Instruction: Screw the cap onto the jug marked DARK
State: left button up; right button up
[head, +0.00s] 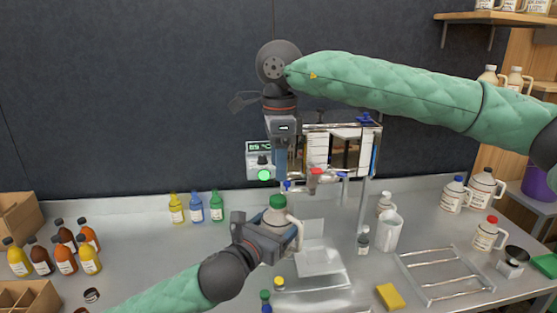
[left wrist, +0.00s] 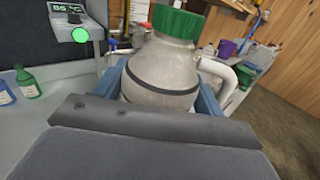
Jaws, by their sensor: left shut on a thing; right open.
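A grey-white jug (head: 276,220) with a white handle stands upright in my left gripper (head: 268,236), at the front middle of the counter. In the left wrist view the jug (left wrist: 160,72) sits between the blue fingers. A green cap (head: 278,201) is on its neck; the cap also tops the left wrist view (left wrist: 179,20). I cannot tell how tight it is. No DARK marking is readable on the jug. My right gripper (head: 283,178) points down just above the cap, apart from it; the gap between its fingers is hard to see.
The evaporator stand (head: 365,190) and a display box (head: 259,158) with a green light are behind. Capped jugs (head: 482,190), a white pitcher (head: 388,232), a wire rack (head: 445,273) and a yellow sponge (head: 390,296) lie right. Several coloured bottles (head: 65,255) stand left.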

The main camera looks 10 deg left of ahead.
aim_at(278, 198)
jog(key=shift+f, duration=4)
jog(key=shift+c, duration=0.2)
jog(key=c, duration=1)
jog(key=shift+o, duration=0.2)
jog(key=o, duration=1.2)
jog(key=shift+c, duration=0.2)
